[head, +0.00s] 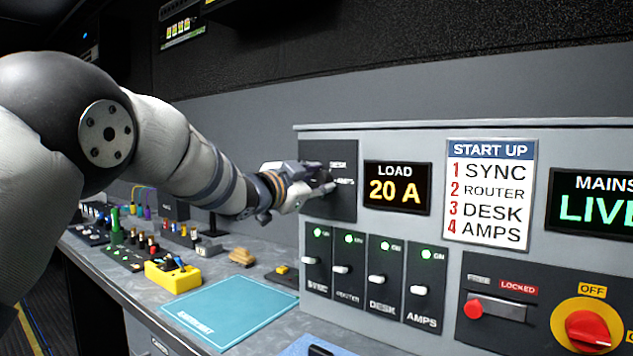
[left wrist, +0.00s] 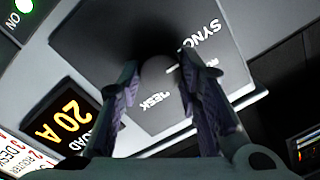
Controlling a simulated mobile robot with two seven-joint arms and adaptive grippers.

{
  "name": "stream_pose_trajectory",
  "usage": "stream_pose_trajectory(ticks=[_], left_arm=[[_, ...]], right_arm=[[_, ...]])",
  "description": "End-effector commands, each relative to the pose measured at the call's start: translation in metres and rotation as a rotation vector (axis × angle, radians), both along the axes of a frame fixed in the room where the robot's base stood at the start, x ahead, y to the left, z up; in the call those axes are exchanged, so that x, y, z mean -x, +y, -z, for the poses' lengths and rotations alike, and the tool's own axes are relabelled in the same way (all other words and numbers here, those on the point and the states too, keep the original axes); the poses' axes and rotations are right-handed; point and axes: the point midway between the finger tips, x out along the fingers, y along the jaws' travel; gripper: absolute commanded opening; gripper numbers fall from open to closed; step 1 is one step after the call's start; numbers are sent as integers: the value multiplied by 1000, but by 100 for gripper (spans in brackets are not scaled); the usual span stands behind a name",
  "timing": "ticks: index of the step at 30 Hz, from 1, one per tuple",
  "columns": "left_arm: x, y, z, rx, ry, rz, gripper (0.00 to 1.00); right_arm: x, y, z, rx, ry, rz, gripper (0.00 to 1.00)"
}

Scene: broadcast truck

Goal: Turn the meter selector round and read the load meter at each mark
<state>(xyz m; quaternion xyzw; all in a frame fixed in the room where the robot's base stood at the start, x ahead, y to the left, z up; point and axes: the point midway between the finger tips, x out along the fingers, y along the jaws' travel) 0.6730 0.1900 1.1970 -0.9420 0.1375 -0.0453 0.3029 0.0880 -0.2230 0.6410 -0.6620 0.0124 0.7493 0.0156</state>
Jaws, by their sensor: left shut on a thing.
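The meter selector is a dark knob (left wrist: 158,73) on a black plate (head: 345,207) at the left of the grey panel. My left gripper (head: 322,190) is shut on the knob; its two fingers sit on either side of it in the left wrist view (left wrist: 155,88). The plate carries SYNC and DESK marks there, and DESK and AMPS show in the head view. A finger covers part of another mark, and I cannot tell which mark the knob points to. The load meter (head: 397,188) reads 20 A; it also shows in the left wrist view (left wrist: 68,112). My right gripper is out of view.
Below are several lit breaker switches (head: 380,279). Right of the meter are a START UP sign (head: 488,194), a MAINS LIVE display (head: 600,203) and a red rotary switch (head: 588,328). A teal mat (head: 222,308) and a yellow box (head: 172,276) lie on the bench.

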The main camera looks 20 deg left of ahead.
Motion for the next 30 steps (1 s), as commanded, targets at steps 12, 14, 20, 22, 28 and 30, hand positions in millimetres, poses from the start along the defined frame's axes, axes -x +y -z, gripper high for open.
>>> stream_pose_trajectory(ticks=[12, 14, 20, 22, 28, 30], left_arm=[[0, -1, 1, -285, -103, 2, 4], [0, -1, 1, -337, -122, 0, 4], [0, -1, 2, -516, -186, 1, 4], [0, -1, 2, -574, -209, 1, 4], [0, -1, 3, -726, -263, 0, 4], [0, 0, 3, -771, -280, 1, 4]], right_arm=[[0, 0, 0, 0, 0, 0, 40], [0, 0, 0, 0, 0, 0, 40], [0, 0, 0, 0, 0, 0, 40], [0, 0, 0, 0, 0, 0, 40], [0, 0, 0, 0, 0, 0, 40], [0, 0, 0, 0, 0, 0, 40]])
